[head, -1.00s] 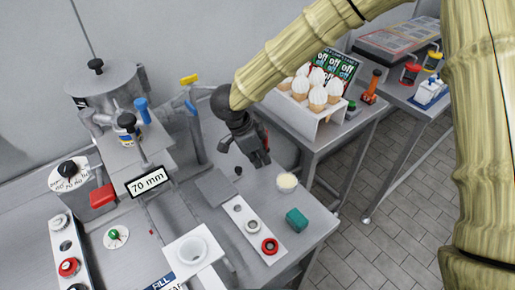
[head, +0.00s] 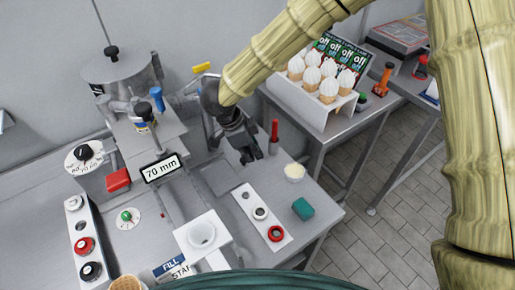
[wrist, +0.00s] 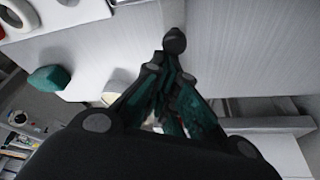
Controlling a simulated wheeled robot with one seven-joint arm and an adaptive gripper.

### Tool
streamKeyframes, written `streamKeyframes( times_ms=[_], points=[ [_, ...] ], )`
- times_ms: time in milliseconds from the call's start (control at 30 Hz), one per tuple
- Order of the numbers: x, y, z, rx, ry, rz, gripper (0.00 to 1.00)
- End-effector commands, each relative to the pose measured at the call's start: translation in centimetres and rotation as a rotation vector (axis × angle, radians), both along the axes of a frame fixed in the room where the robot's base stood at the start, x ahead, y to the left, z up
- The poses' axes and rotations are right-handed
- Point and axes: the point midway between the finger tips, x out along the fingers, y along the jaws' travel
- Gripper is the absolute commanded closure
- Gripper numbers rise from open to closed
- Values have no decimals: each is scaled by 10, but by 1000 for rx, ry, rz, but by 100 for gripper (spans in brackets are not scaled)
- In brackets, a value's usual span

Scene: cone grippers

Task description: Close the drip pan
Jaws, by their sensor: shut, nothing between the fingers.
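A flat grey plate, which looks like the drip pan (head: 220,178), lies on the steel counter below the machine, left of my gripper. I cannot clearly tell how far out it is. My gripper (head: 249,160) is shut and empty, low over the counter just right of the plate. In the wrist view its fingers (wrist: 172,85) are together in the middle. A round black knob (wrist: 175,40) shows just beyond the fingertips; I cannot tell whether they touch. In the head view the knob is hidden.
Right of my gripper stand a red stick (head: 274,136), a small white cup (head: 295,172) and a green block (head: 303,209). A white strip with rings (head: 262,214) lies in front. The cone stand (head: 310,100) is behind right.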

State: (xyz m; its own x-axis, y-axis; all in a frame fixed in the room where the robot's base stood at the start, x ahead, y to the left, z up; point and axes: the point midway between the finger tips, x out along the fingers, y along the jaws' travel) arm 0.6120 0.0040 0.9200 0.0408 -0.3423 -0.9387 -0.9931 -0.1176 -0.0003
Motion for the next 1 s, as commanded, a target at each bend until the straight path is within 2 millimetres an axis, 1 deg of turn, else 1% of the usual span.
streamKeyframes(
  times_ms=[33,200,300,400,833,1000],
  points=[
    [-6,9,5,0,3,5,100],
    [-23,34,4,1,3,4,100],
    [-29,44,3,1,2,2,100],
    [-32,49,1,1,0,1,100],
    [-33,48,1,1,0,0,100],
    [-32,38,5,1,1,1,100]
  ],
)
